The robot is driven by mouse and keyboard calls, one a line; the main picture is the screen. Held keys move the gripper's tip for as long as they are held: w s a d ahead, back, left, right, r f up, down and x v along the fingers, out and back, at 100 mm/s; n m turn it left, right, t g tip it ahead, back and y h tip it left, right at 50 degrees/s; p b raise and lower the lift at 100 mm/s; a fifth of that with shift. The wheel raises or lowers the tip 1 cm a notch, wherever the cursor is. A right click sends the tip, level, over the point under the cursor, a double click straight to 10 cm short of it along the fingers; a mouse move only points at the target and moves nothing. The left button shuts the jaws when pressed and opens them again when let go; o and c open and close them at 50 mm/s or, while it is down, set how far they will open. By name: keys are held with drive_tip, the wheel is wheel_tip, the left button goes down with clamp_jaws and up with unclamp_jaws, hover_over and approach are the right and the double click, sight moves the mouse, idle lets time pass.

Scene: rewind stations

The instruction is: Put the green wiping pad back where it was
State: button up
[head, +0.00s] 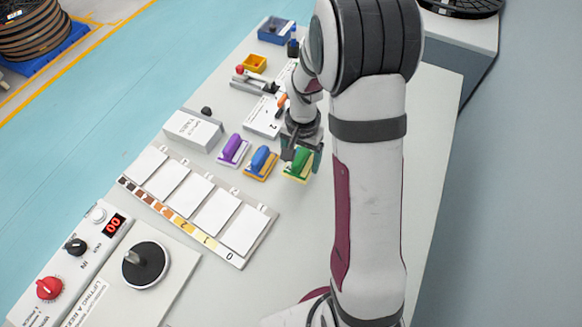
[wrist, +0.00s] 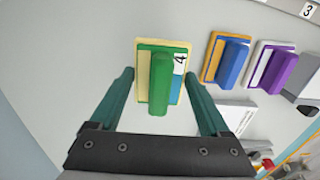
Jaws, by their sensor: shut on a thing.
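The green wiping pad (head: 299,166) is at the right end of a row of pads on the grey table. In the wrist view the green pad (wrist: 160,80) has a raised green handle, a pale yellow edge and a white and blue patch marked 4. My gripper (head: 302,148) points down over it. In the wrist view my gripper's fingers (wrist: 161,74) stand on either side of the pad, close to its long edges, and are shut on it. Whether the pad touches the table is not clear.
A blue pad (head: 261,162) and a purple pad (head: 233,150) lie to the left. A white box (head: 193,131) stands beyond the purple one. A strip of white cards (head: 205,205) lies nearer. The table right of the green pad is clear.

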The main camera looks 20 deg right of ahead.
sight(291, 169)
drive_tip(key=shift+w+a+f, duration=0.7)
drive_tip(key=shift+a+f, duration=0.2)
drive_tip(key=shift+f, duration=1.85)
drive_tip(key=o, duration=1.2)
drive_tip(key=shift+f, duration=0.1)
drive_tip(key=shift+c, duration=0.2)
wheel_tip(291, 169, up, 8)
drive_tip(key=shift+s+a+r, duration=0.1)
drive_tip(key=shift+a+r, duration=0.05)
drive_tip(key=shift+r, duration=0.05)
drive_tip(key=s+a+r+n, duration=0.1)
drive_tip(key=s+r, duration=0.3)
drive_tip(key=s, duration=0.4)
drive_tip(key=s+a+r+n+y, duration=0.1)
drive_tip(key=s+a+r, duration=0.3)
drive_tip(key=s, duration=0.4)
drive_tip(key=s+a+r+n, duration=0.1)
drive_tip(key=s+a+r, duration=0.1)
drive_tip(key=s+r, duration=0.3)
drive_tip(key=s, duration=0.3)
drive_tip(key=shift+a+y, duration=0.4)
